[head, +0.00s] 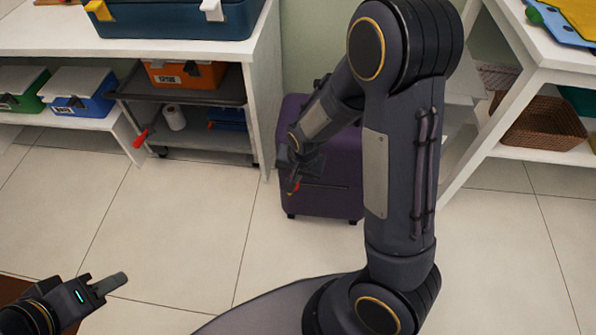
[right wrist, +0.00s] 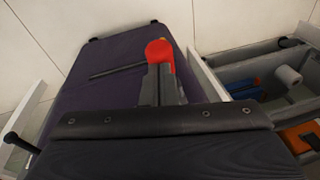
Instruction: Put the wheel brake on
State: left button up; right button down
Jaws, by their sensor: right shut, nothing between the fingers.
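A purple cabinet (head: 328,203) on small dark feet or casters stands on the floor in the middle of the head view. It fills much of the right wrist view (right wrist: 100,95). A red knob (right wrist: 159,51) shows just past my right fingertips; in the head view a red tip (head: 293,187) shows there. I cannot tell whether they touch. My right gripper (head: 292,178) is shut and empty in front of the cabinet. A second red handle (head: 140,138) sticks out at the left of the grey cart (head: 195,137). My left gripper (head: 108,283) is low at the left; its jaw opening is unclear.
The cart holds an orange box (head: 187,75), a white roll (head: 174,118) and a blue item under the white table. Lidded boxes stand on a shelf at left. A white shelf with a brown basket (head: 543,122) stands at right. The tiled floor in front is clear.

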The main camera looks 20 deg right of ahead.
pick_arm(q)
jog(key=shift+f, duration=0.1)
pick_arm(e)
jog(key=shift+s+a+f, duration=0.15)
jog(key=shift+s+f, duration=0.05)
jog(key=shift+f, duration=0.1)
jog(key=shift+s+f, duration=0.15)
jog(key=shift+s, duration=0.05)
